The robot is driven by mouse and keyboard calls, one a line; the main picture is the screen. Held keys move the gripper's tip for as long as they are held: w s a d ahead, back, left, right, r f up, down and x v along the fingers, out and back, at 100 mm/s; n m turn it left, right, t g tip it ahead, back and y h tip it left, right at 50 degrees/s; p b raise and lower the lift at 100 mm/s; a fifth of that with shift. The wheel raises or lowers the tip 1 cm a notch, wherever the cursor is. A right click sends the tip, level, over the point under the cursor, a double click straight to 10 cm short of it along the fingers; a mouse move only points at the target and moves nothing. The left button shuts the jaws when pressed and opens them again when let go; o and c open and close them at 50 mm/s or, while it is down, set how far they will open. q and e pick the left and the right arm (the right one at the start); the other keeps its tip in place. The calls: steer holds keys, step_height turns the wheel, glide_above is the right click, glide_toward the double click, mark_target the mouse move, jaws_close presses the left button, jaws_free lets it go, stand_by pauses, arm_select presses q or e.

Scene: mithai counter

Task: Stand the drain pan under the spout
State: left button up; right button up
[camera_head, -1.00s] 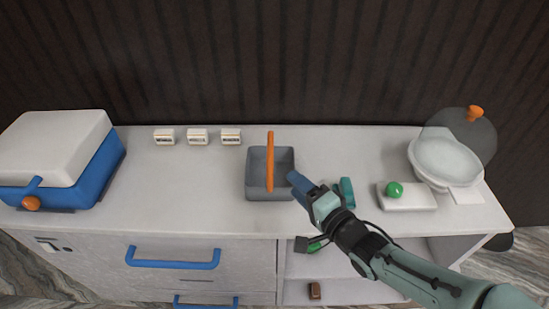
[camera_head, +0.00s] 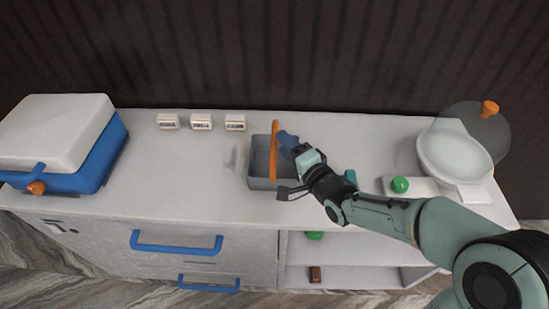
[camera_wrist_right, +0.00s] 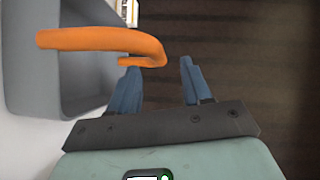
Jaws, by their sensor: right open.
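The drain pan appears to be the grey open box (camera_head: 261,178) with an upright orange arched handle (camera_head: 274,150), standing mid-counter. In the right wrist view, the pan's grey wall (camera_wrist_right: 25,85) is at the left and the orange handle (camera_wrist_right: 85,40) reaches toward my fingers. My right gripper (camera_head: 284,139) is open, its fingers close beside the handle; I cannot tell whether they touch it. The wrist view shows the gap between the fingers (camera_wrist_right: 160,76) with the handle's end near the left finger. The orange spout (camera_head: 37,188) is low on the front of the blue, white-lidded cooler (camera_head: 85,170). My left gripper is out of view.
Several small labelled white blocks (camera_head: 201,121) stand behind and left of the pan. At right are a white bowl (camera_head: 455,158), a clear dome (camera_head: 485,125) with an orange knob, and a green ball (camera_head: 400,185) on a white block. Counter between cooler and pan (camera_head: 180,170) is mostly clear.

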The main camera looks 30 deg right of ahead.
steer(key=w, duration=0.5)
steer(key=shift+w+a+f, duration=0.2)
steer(key=shift+a+f, duration=0.05)
steer(key=shift+f, duration=0.15)
jaws_close()
